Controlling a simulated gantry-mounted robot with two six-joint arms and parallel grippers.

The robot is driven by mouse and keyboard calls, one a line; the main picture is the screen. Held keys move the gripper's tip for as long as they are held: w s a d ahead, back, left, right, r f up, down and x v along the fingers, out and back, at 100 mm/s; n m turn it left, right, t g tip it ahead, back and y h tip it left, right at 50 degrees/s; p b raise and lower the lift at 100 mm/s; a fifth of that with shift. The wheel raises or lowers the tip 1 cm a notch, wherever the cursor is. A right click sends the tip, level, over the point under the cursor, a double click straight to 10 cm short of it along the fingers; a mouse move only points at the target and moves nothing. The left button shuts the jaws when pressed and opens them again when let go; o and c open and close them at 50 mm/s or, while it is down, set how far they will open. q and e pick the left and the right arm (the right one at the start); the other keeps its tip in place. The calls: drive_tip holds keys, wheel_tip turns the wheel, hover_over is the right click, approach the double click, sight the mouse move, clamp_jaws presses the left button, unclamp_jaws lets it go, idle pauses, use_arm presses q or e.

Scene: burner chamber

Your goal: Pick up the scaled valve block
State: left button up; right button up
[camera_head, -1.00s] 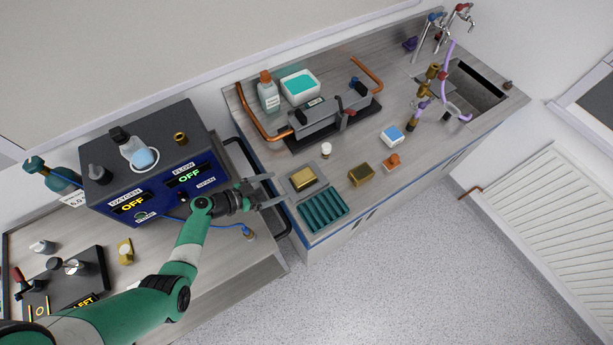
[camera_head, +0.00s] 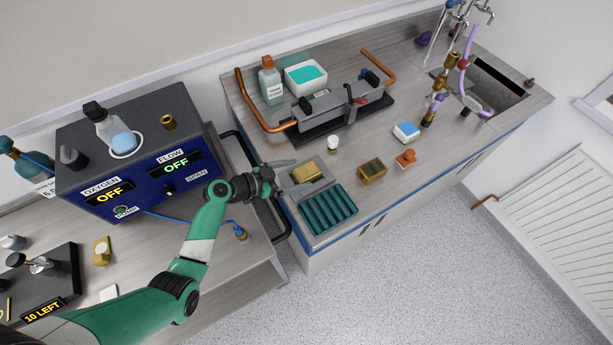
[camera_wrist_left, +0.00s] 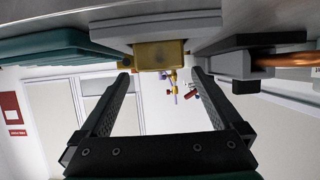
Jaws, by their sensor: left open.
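A brass-coloured block (camera_head: 306,171) lies on a grey plate (camera_head: 292,183) at the near left corner of the right-hand bench. A second brass block (camera_head: 372,170) with a darker top stands to its right. I cannot tell for sure which is the scaled valve block. My left gripper (camera_head: 281,172) is open and empty, just left of the plated block, not touching it. In the left wrist view the plated block (camera_wrist_left: 159,54) shows ahead of the open left fingers (camera_wrist_left: 161,80), roughly between them. My right gripper is not in view.
A teal ribbed tray (camera_head: 328,209) sits just in front of the plate. A white-capped item (camera_head: 333,143), an orange piece (camera_head: 405,158) and a blue-topped block (camera_head: 406,130) are nearby. A clamp fixture with copper pipes (camera_head: 325,115) stands behind. A control box (camera_head: 140,160) is left of the gripper.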

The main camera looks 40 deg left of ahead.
sight(307, 171)
use_arm(q)
drive_tip(key=b+x, duration=0.1)
drive_tip(key=x, duration=0.3)
drive_tip(key=shift+w, duration=0.3)
clamp_jaws()
